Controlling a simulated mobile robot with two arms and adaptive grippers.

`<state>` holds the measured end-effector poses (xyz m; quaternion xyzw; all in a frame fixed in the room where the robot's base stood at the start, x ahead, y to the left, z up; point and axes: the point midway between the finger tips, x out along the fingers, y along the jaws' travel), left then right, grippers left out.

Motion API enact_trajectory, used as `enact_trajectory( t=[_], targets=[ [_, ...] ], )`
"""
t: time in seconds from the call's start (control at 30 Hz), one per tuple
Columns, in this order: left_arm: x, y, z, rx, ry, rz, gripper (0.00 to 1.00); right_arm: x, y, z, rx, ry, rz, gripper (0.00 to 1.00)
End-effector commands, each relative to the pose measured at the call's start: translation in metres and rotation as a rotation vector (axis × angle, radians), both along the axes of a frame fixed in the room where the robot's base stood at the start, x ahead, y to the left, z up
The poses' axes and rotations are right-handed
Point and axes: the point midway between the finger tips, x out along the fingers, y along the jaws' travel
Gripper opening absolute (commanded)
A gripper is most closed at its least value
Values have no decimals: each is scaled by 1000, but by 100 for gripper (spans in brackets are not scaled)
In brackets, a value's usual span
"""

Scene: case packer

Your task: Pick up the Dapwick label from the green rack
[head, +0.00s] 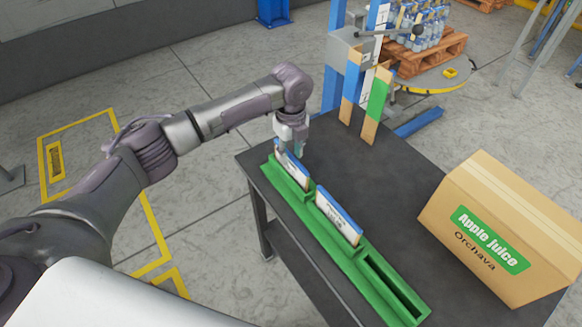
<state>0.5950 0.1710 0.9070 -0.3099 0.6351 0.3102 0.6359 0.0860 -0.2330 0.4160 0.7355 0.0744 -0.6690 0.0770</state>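The green rack (345,262) lies along the left edge of the dark table. Two blue-and-white labels stand upright in it, one in the far slot (293,168) and one in the middle slot (338,216). The near slot is empty. Their print is too small to read, so I cannot tell which is the Dapwick label. My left gripper (291,145) points down at the top of the far label. Its fingertips are small and partly hidden, and I cannot tell whether they grip the label. My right gripper is not in view.
A cardboard box (500,225) marked "Apple Juice Orchava" sits on the table's right side. The dark table (375,185) is bare between rack and box. Wooden boards with blue and green panels (376,105) stand at its far edge. A pallet of bottles (430,50) is behind.

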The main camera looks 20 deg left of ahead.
Motion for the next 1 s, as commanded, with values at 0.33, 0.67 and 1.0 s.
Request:
enact_trajectory(
  t=[0.33, 0.67, 1.0],
  targets=[
    [0, 0, 1, 0, 0, 0, 0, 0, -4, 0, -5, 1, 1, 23],
    [0, 0, 5, -1, -1, 0, 0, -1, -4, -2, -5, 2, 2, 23],
    [0, -14, 47, -3, -3, -5, 0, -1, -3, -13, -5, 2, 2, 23]
  ],
)
